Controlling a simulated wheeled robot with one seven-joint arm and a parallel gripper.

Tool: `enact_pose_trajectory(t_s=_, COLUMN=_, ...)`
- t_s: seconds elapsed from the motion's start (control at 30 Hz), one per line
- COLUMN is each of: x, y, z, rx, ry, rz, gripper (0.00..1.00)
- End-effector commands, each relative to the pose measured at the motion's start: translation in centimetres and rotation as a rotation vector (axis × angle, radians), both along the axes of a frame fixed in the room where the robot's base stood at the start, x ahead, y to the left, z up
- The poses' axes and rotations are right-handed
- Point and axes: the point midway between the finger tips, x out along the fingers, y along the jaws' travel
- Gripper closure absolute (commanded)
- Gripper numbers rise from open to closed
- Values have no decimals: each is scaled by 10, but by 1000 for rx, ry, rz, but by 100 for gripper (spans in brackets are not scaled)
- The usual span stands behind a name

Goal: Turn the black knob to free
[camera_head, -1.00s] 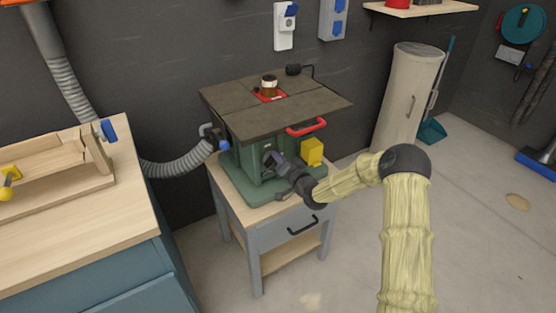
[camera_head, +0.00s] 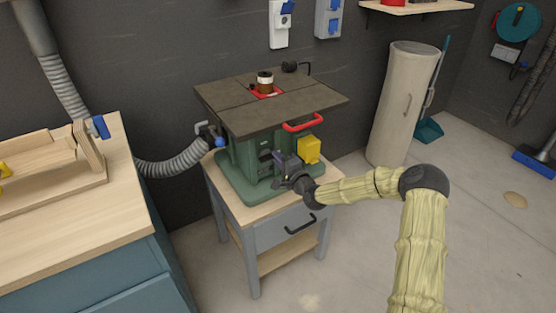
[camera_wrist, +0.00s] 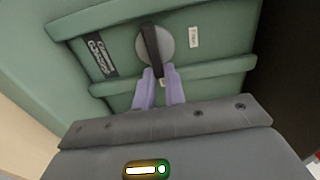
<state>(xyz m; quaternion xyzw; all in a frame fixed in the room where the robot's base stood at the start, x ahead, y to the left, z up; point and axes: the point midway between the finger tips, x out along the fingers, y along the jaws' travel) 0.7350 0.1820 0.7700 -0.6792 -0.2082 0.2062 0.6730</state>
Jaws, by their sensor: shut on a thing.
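The black knob (camera_wrist: 152,48) is a bar on a round grey disc on the green machine's side, in the wrist view. The bar stands nearly upright, its top leaning slightly left. My gripper (camera_wrist: 160,72) has its two lilac fingers at the bar's lower end, shut on it. In the head view my gripper (camera_head: 277,160) is at the front of the green machine (camera_head: 243,160), and I cannot make out the knob there. A small white label (camera_wrist: 194,37) is right of the disc; its text is too small to read.
The machine has a dark table top (camera_head: 300,104), a red handle (camera_head: 303,122) and a yellow box (camera_head: 309,149) beside my gripper. It stands on a grey cabinet (camera_head: 270,235). A workbench (camera_head: 70,240) is at left. The floor at right is mostly clear.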

Motion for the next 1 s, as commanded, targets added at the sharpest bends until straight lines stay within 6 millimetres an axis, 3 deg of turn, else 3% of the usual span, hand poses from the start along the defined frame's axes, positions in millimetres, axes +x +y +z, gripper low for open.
enact_pose_trajectory(t_s=0.5, x=0, y=-2, z=-3, rx=20, ry=18, rz=-3, gripper=100)
enact_pose_trajectory(t_s=0.53, x=0, y=-2, z=-3, rx=20, ry=18, rz=-3, gripper=82)
enact_pose_trajectory(t_s=0.6, x=0, y=-2, z=-2, rx=20, ry=17, rz=-3, gripper=69)
enact_pose_trajectory(t_s=0.63, x=0, y=-1, z=-2, rx=20, ry=17, rz=-3, gripper=66)
enact_pose_trajectory(t_s=1.0, x=-3, y=-3, z=-1, rx=20, ry=16, rz=-1, gripper=66)
